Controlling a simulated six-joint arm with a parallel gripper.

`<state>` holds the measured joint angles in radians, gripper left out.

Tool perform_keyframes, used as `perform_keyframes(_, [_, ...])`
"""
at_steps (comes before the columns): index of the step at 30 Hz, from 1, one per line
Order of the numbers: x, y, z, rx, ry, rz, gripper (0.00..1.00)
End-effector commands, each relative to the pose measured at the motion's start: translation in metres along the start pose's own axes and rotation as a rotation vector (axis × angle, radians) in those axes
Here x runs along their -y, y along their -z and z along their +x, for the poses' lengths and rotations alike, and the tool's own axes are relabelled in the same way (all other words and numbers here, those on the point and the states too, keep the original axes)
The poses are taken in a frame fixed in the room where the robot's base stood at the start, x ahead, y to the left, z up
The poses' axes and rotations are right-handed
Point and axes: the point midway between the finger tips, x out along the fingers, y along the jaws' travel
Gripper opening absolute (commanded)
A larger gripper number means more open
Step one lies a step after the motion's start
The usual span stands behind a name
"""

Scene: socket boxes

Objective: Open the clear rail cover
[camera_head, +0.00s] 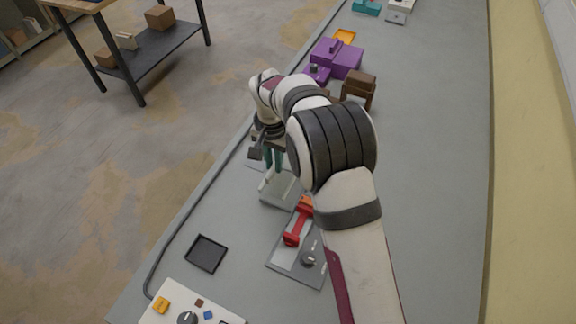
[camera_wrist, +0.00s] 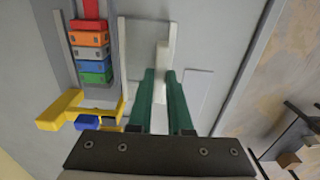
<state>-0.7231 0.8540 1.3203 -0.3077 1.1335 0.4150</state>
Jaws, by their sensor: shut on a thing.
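A rail of coloured blocks, red, orange, green and blue, shows at the left in the wrist view (camera_wrist: 91,52). A pale bar (camera_wrist: 163,48), which looks like the handle of the clear cover, stands to the right of the rail. My gripper (camera_wrist: 160,74) has its two green fingers on either side of this bar and is shut on it. The clear cover itself is hard to make out, and I cannot tell how far it is open. In the head view my gripper (camera_head: 273,165) is low over a pale grey unit (camera_head: 283,190), partly hidden by my arm.
A yellow bracket (camera_wrist: 60,112) stands close to the left of my fingers. In the head view, a grey panel with a red handle (camera_head: 297,226) and a knob (camera_head: 308,259) lies nearer. A black tray (camera_head: 206,254) lies left of it. Purple boxes (camera_head: 337,57) stand farther back.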

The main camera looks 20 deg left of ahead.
Motion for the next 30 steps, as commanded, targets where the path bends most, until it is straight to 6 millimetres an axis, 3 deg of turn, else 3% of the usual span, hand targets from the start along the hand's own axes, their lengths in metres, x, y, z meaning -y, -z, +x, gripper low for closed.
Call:
perform_keyframes(7, [0.0, 0.001, -0.001, -0.002, 0.0, 0.0, 0.0])
perform_keyframes(8, [0.0, 0.001, -0.001, -0.002, 0.0, 0.0, 0.19])
perform_keyframes(13, [0.0, 0.0, 0.0, -0.001, 0.0, 0.0, 0.47])
perform_keyframes(23, [0.0, 0.0, -0.005, -0.001, 0.0, 0.0, 0.47])
perform_keyframes(26, [0.001, 0.001, -0.022, -0.003, 0.002, -0.001, 0.47])
perform_keyframes(30, [0.001, 0.001, -0.065, -0.005, 0.004, 0.0, 0.47])
